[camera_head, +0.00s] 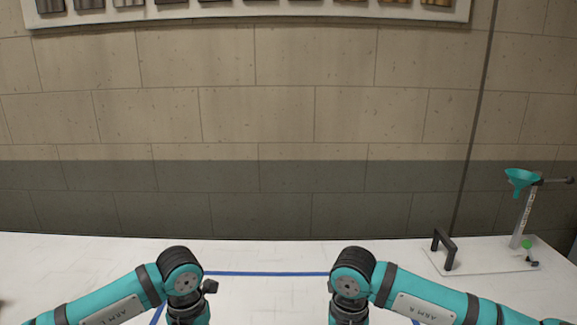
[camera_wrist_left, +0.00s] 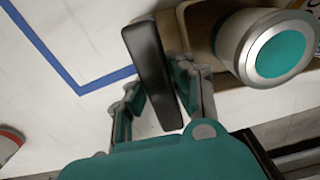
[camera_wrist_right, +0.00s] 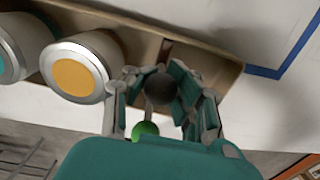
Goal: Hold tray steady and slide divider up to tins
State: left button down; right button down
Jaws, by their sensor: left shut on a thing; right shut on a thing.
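My left gripper (camera_wrist_left: 160,84) is shut on a black bar handle (camera_wrist_left: 150,55) at one end of the tan tray (camera_wrist_left: 196,28). A tin with a teal lid (camera_wrist_left: 278,52) stands in the tray beside it. My right gripper (camera_wrist_right: 152,84) is shut on a dark round knob (camera_wrist_right: 161,89) over the tray (camera_wrist_right: 218,72). A thin brown upright piece (camera_wrist_right: 165,50), seemingly the divider, shows just behind the knob. A tin with an orange lid (camera_wrist_right: 76,76) stands left of it, apart by a gap. In the head view both grippers and the tray are below the picture.
Blue tape (camera_head: 265,273) marks the white table.

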pick_arm(q)
jog(key=shift+d+r, duration=0.1)
jog(key=shift+d, duration=0.05)
pick_arm(e)
jog(key=shift+a, duration=0.2)
jog(key=shift+a, duration=0.9)
jog(key=shift+w+a, duration=0.1)
jog(key=shift+a, duration=0.05)
jog(key=shift+a, duration=0.85)
jog(key=shift+w+a, duration=0.1)
jog(key=shift+a, duration=0.05)
jog(key=shift+a, duration=0.85)
jog(key=shift+w+a, duration=0.15)
jog(key=shift+a, duration=0.85)
